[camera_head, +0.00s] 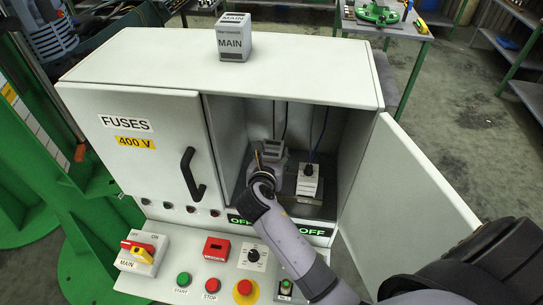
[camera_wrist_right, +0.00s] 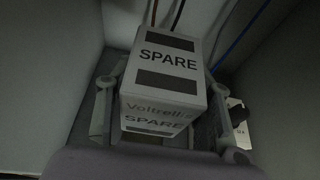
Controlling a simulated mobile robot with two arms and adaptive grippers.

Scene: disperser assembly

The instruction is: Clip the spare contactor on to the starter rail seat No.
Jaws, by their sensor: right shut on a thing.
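The spare contactor (camera_wrist_right: 168,62), a pale box with dark bands marked SPARE, sits between the fingers of my right gripper (camera_wrist_right: 165,118) in the right wrist view. In the head view my right gripper (camera_head: 268,160) reaches into the open right bay of the white cabinet and mostly hides the spare contactor. A second white contactor (camera_head: 308,182) stands to its right on a grey mount (camera_head: 318,211); part of it also shows in the wrist view (camera_wrist_right: 237,112). The seat under the spare contactor is hidden, so I cannot tell whether they touch. My left gripper is not in view.
The cabinet door (camera_head: 410,195) stands open at the right, close to my arm. The FUSES door (camera_head: 135,150) is shut. A block marked MAIN (camera_head: 233,40) sits on the cabinet top. Wires (camera_head: 283,122) hang in the bay. Buttons and switches line the front panel (camera_head: 195,250).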

